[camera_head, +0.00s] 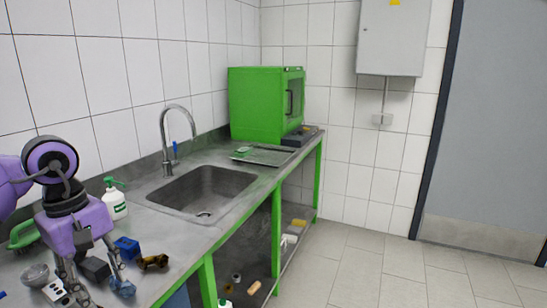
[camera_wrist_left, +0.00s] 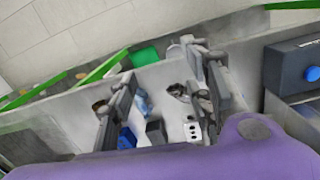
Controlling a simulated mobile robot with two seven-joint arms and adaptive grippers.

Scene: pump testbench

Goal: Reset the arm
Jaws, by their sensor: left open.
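My purple left arm enters at the left of the head view. Whether the fingers touch any of these I cannot tell. My right gripper is in neither view.
A green cabinet (camera_head: 257,104) and a flat tray (camera_head: 262,155) are at the far end. The floor (camera_head: 400,270) at right is clear.

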